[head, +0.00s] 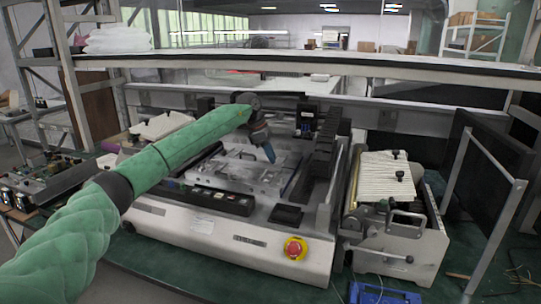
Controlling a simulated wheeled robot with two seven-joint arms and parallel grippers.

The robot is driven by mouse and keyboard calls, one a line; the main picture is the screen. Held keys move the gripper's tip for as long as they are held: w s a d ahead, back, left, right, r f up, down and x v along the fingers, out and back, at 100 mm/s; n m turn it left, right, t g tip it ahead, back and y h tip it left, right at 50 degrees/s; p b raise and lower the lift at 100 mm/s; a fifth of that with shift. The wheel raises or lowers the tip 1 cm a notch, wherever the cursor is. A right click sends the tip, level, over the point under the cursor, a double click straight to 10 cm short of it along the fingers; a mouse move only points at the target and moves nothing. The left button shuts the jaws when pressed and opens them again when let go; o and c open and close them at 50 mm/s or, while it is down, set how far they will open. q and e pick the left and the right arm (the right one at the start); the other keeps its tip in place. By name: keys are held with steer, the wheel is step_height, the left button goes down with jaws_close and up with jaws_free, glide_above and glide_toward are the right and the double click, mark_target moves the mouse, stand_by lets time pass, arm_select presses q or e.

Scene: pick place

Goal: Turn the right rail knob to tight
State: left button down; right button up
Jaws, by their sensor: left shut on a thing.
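A white benchtop machine (200,228) stands on the green table, with a flat metal rail fixture (235,172) in its middle. My left arm, in a green sleeve, reaches in from the left over the machine. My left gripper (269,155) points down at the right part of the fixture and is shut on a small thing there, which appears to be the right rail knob. The knob is too small and too hidden by the fingers to tell how far it is turned. My right gripper is not in view.
A red emergency button (294,248) sits on the machine's front right. A black key panel (218,199) lies in front of the fixture. A dark upright block (325,150) stands right of the gripper. A second device (392,225) and a blue tray (383,294) are at the right.

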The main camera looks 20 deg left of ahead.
arm_select(q)
steer(key=c, duration=1.3)
jaws_free()
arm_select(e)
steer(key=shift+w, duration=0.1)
arm_select(q)
steer(key=shift+a+r, duration=0.2)
steer(key=shift+r, duration=0.2)
steer(key=b+v, duration=0.1)
steer(key=v, duration=0.6)
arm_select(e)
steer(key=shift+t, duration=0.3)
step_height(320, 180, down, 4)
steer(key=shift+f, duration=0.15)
arm_select(q)
steer(key=shift+f, duration=0.1)
